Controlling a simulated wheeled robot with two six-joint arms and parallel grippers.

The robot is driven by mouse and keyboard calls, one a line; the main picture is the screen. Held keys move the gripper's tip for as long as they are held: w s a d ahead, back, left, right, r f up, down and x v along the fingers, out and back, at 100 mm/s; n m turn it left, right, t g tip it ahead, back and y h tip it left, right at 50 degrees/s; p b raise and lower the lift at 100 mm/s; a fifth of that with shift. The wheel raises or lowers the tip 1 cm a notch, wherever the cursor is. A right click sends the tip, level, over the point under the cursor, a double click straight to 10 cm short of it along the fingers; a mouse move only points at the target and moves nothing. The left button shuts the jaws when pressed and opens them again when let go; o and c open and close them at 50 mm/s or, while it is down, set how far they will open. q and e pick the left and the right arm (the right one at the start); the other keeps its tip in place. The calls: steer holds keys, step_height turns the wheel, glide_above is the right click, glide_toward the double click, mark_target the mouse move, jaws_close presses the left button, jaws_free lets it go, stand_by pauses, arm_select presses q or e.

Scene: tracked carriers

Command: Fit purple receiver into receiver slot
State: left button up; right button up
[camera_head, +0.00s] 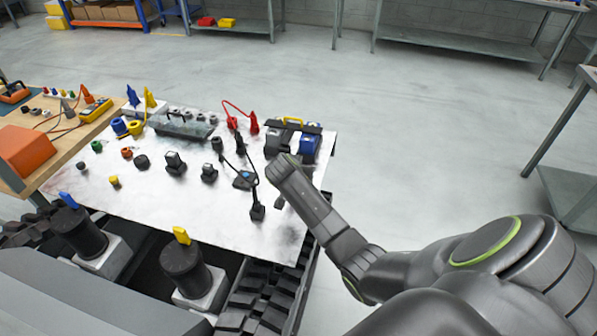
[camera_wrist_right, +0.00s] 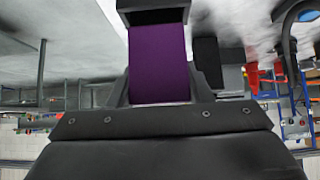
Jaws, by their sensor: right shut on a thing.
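The purple receiver (camera_wrist_right: 158,65) fills the middle of the right wrist view, between the dark fingers of my right gripper (camera_wrist_right: 158,98). A dark block sits against its top end in that view. In the head view my right gripper (camera_head: 284,172) is over the right part of the white panel; the arm hides the receiver there. I cannot make out which opening is the receiver slot, nor whether the receiver touches it. My left gripper is not in view.
The white panel (camera_head: 215,225) carries several dark knobs, a black cabled plug (camera_head: 257,211), red plugs (camera_head: 253,123) and blue-and-black boxes (camera_head: 309,146) close to my right gripper. A wooden bench (camera_head: 50,150) adjoins at left. Open floor (camera_head: 430,130) lies to the right.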

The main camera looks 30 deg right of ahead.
steer(key=shift+p, duration=0.55)
stand_by(1.1)
steer(key=shift+f+b, duration=1.1)
steer(key=shift+f, duration=0.55)
steer(key=o, duration=1.1)
steer(key=v, duration=1.7)
steer(key=shift+s+a+b, duration=0.15)
steer(key=shift+b, duration=0.3)
